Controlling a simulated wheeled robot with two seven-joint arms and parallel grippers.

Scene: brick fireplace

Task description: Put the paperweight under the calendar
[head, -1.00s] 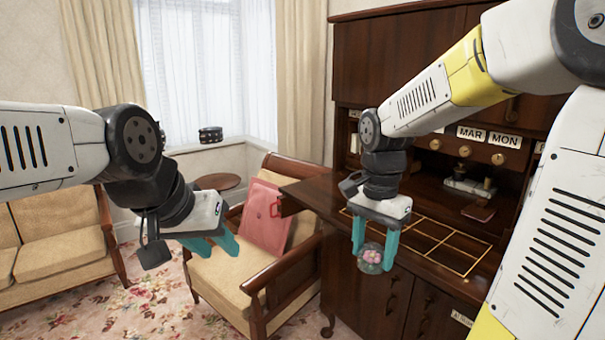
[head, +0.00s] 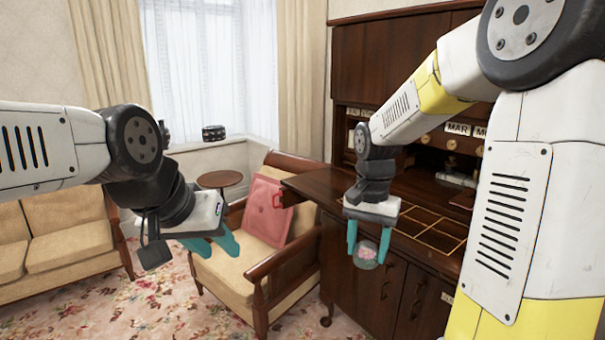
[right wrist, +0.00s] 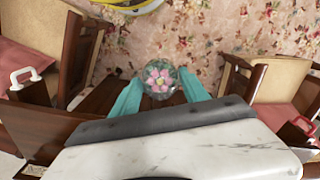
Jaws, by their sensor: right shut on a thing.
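The paperweight (head: 366,255) is a clear glass ball with a pink flower inside. My right gripper (head: 367,252) is shut on it and holds it in the air in front of the wooden desk. In the right wrist view the paperweight (right wrist: 159,80) sits between the teal fingertips (right wrist: 160,88). The calendar (head: 466,130) shows as white blocks, one reading MAR, in the desk's upper part; my right arm hides some of it. My left gripper (head: 212,246) hangs empty over the armchair, its teal fingers apart.
The desk (head: 325,192) has a fold-down top with gold-lined squares (head: 430,228). An armchair (head: 225,275) with a pink cushion (head: 268,212) stands to its left. A small round table (head: 220,179) and a sofa (head: 60,255) are further left. Flowered carpet (head: 150,310) is open in front.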

